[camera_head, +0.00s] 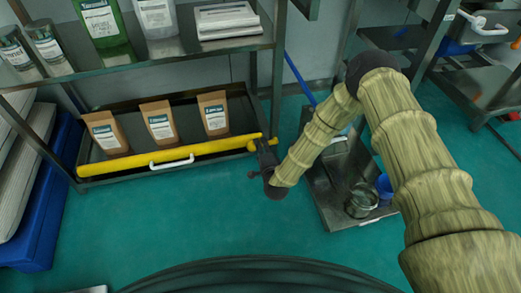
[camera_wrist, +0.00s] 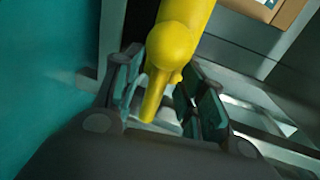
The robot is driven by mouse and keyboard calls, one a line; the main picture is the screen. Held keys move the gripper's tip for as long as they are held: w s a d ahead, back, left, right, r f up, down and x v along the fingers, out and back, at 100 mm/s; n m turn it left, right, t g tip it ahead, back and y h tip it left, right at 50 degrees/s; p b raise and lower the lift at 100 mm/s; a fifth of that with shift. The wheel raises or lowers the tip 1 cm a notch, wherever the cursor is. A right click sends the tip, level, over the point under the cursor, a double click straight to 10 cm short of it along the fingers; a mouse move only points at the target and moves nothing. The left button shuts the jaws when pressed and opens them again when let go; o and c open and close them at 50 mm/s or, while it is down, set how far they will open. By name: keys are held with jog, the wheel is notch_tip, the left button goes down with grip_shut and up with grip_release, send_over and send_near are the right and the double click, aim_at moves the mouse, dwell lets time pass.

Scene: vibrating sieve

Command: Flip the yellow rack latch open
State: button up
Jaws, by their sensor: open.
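The yellow rack latch (camera_head: 205,147) is a long bar along the front of the rack's lower shelf in the head view. Its right end lies at my gripper (camera_head: 262,153). In the wrist view the latch's rounded yellow end (camera_wrist: 176,45) and a narrower tip stand between the two fingers of my gripper (camera_wrist: 161,85). The fingers are open, with one on each side of the yellow tip. Whether either finger touches it cannot be told. My gripper partly hides the latch's right end in the head view.
Several brown pouches (camera_head: 160,121) stand on the lower shelf behind the bar. A white handle (camera_head: 172,163) sits on the shelf front. The upper shelf (camera_head: 150,57) overhangs them. A low cart (camera_head: 322,190) with containers stands right of my gripper. Green floor (camera_head: 190,215) in front is clear.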

jog(key=shift+w+a, duration=0.15)
jog(key=shift+w, duration=0.35)
jog(key=shift+f, duration=0.1)
grip_shut()
